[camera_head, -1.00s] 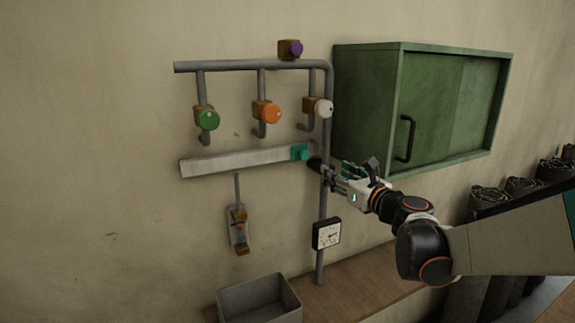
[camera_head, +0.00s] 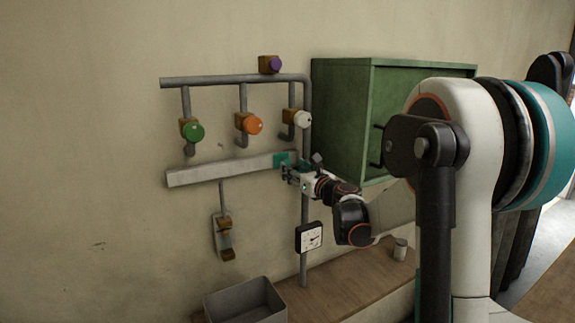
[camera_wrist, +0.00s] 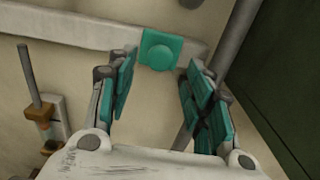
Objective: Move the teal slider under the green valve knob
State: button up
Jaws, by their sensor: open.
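The teal slider (camera_head: 282,159) sits at the right end of the pale horizontal rail (camera_head: 222,171), below the white valve knob (camera_head: 303,119). The green valve knob (camera_head: 194,131) is above the rail's left part. My gripper (camera_head: 287,168) is at the slider, partly covering it in the head view.
An orange knob (camera_head: 254,125) and a purple knob (camera_head: 276,64) are on the pipes. A green cabinet (camera_head: 340,115) is to the right. A gauge (camera_head: 309,237), a grey bin (camera_head: 245,302) and a small can (camera_head: 400,249) are below. The wall left of the pipes is bare.

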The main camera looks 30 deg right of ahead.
jog(key=shift+w+a, duration=0.1)
jog(key=shift+w, duration=2.2)
grip_shut()
